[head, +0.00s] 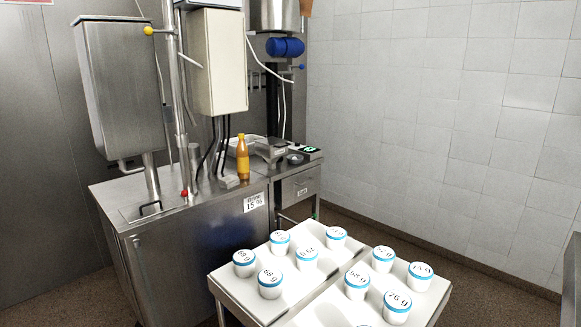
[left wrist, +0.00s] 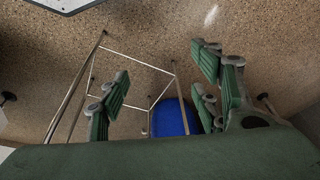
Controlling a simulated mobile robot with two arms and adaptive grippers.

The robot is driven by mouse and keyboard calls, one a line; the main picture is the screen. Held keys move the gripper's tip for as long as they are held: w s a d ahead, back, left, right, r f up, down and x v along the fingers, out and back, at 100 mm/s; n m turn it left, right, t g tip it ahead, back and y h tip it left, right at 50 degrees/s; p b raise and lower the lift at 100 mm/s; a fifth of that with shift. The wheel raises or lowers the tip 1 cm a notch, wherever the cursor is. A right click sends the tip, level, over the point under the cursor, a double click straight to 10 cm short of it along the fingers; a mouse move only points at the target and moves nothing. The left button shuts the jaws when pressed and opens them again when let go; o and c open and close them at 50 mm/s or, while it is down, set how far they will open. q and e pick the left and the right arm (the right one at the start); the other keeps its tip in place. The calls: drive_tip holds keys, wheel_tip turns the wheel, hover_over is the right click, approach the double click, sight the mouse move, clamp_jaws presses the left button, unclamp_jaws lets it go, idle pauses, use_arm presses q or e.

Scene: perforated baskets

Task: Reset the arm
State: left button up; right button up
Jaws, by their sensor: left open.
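My left gripper (left wrist: 160,95) shows in the left wrist view, with its green padded fingers spread wide apart. Nothing is between the fingers. Beyond them lie the speckled brown floor, a thin metal frame (left wrist: 138,62) and a blue rounded object (left wrist: 175,118). Neither arm shows in the head view. My right gripper is in no view.
In the head view, white tubs with blue rims, one of them here (head: 270,283), stand on a white-topped table (head: 236,296). Behind is a steel counter (head: 215,203) with an orange bottle (head: 242,160). A tiled wall (head: 440,120) closes the right side.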

use_arm(q)
drive_tip(key=s+f+g, duration=0.1)
drive_tip(key=s+f, duration=0.2)
drive_tip(key=f, duration=0.5)
drive_tip(key=s+f, duration=0.3)
drive_tip(key=f, duration=0.6)
drive_tip(key=s+a+f, duration=0.3)
drive_tip(key=s+f, duration=0.6)
drive_tip(key=s, duration=0.4)
drive_tip(key=shift+f+g, duration=0.2)
drive_tip(key=shift+g, duration=0.2)
drive_tip(key=shift+a, duration=0.1)
